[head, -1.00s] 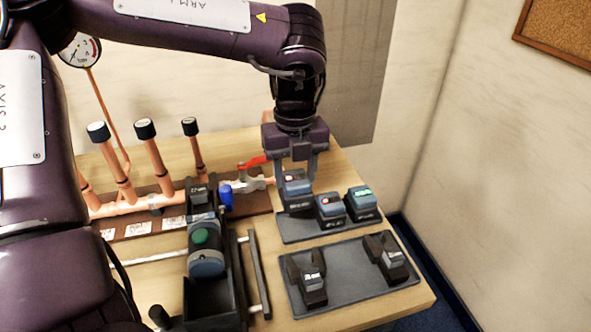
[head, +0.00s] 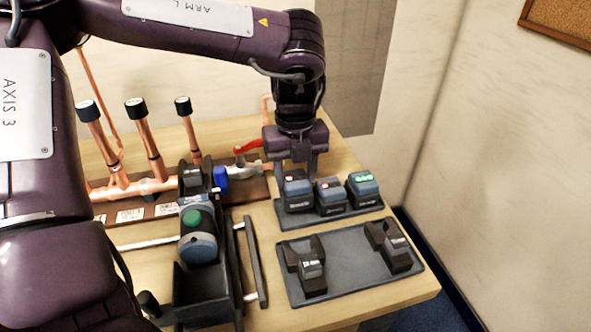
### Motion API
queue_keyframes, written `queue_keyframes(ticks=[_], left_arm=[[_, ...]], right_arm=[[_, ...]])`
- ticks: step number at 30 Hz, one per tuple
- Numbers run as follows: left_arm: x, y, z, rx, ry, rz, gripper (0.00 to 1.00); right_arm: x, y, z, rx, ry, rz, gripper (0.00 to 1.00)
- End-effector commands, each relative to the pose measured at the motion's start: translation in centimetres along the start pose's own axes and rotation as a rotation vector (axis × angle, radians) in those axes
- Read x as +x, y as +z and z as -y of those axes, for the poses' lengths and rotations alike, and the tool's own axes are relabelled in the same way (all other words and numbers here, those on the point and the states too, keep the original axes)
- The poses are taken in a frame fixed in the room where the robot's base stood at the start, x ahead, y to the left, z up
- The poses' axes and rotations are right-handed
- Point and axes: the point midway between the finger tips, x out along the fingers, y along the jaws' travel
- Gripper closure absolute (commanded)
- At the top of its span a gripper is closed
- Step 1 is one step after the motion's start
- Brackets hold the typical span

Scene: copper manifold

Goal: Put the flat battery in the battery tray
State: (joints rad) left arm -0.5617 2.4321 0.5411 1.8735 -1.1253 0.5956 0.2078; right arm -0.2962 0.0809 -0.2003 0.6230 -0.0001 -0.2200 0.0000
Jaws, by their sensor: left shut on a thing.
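The flat battery (head: 297,196), a blue-and-black block with a red light, is at the left end of the dark battery tray (head: 335,219). My left gripper (head: 299,172) points down from above and is shut on its top. The battery is level with the two others in the tray and looks seated, though its underside is hidden. Beside it stands a second battery with a red light (head: 332,197), then a battery with green lights (head: 364,190) at the right end. My right gripper is not in view.
A larger grey tray (head: 350,266) in front holds two black jaw pieces (head: 311,273). A black tool with a green button (head: 196,225) stands to the left. Behind it are copper pipes (head: 148,152) and a red-handled valve (head: 246,147). A wall closes off the right.

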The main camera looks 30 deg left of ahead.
Motion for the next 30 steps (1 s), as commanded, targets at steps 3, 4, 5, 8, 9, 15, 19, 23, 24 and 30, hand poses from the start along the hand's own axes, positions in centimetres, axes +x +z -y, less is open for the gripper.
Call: queue_keyframes(ticks=[3, 4, 5, 8, 9, 15, 19, 23, 24, 30], left_arm=[[-0.08, 0.01, 0.05, 0.0, -0.002, 0.001, 0.76], [-0.09, 0.01, 0.05, 0.0, -0.002, 0.001, 0.76], [-0.1, 0.01, 0.05, 0.0, -0.002, 0.001, 0.76], [-0.1, 0.01, 0.05, 0.0, -0.002, 0.001, 0.76], [-0.1, 0.01, 0.05, 0.0, -0.002, 0.001, 0.76], [0.03, -0.02, 0.05, 0.001, -0.002, 0.001, 0.76], [0.09, -0.06, 0.04, 0.001, -0.002, 0.0, 0.76], [0.06, -0.06, 0.04, 0.0, -0.002, 0.0, 0.76], [0.05, -0.06, 0.04, 0.0, -0.002, 0.0, 0.76], [0.11, -0.05, 0.03, 0.0, -0.002, 0.001, 0.76]], right_arm=[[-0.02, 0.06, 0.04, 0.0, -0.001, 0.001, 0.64], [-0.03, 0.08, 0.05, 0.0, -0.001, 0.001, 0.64], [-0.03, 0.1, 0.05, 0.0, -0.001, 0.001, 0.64], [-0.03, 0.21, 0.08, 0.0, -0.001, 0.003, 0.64], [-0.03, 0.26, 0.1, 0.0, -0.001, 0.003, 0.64], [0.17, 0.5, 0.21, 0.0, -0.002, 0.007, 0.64], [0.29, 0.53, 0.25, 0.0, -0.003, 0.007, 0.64], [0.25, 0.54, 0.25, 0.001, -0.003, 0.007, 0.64], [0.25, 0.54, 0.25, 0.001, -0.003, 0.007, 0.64], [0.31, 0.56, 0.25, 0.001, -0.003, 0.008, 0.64]])
